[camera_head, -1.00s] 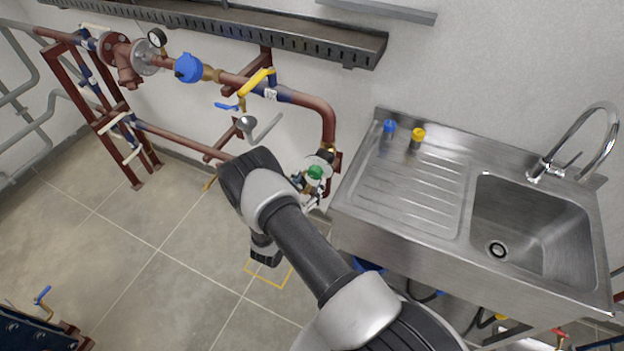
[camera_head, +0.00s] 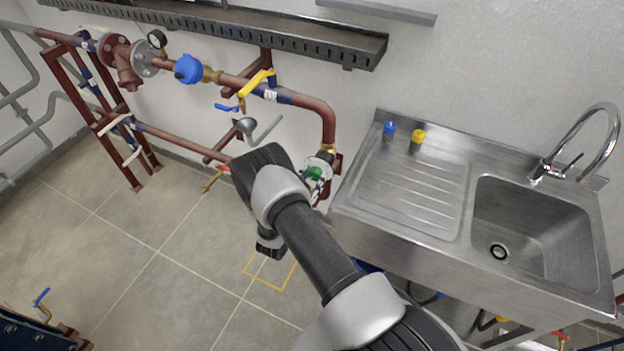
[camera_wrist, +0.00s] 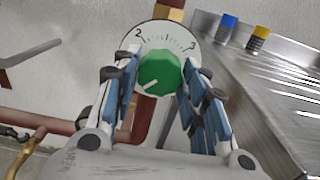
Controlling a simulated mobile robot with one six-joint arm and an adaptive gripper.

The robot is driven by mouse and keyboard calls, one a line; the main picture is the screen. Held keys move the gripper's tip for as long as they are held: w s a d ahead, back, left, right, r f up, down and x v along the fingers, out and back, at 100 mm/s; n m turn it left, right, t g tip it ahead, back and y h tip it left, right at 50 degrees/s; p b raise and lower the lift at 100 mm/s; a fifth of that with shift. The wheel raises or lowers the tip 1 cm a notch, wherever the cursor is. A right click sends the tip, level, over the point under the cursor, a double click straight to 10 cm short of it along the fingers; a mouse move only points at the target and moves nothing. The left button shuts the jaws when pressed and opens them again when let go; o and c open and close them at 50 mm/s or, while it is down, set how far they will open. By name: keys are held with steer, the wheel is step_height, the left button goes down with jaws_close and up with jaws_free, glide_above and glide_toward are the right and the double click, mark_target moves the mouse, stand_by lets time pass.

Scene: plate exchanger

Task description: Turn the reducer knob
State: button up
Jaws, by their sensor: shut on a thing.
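The reducer knob (camera_wrist: 160,72) is green and faceted, with a white pointer line toward its lower left. It sits on a round white dial (camera_wrist: 158,36) marked 2 at the left and 3 at the right. My gripper (camera_wrist: 159,80) has one blue-padded finger on each side of the knob and is shut on it. In the head view the green knob (camera_head: 314,173) shows at the lower end of the red pipe bend. My arm hides part of the gripper there.
A steel sink unit (camera_head: 400,206) stands close to the right of the knob, with a blue cap (camera_head: 389,127) and a yellow cap (camera_head: 418,135) on it. Red pipes (camera_head: 326,122) with valves run along the wall.

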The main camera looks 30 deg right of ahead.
steer(key=c, duration=0.4)
steer(key=shift+o, duration=0.2)
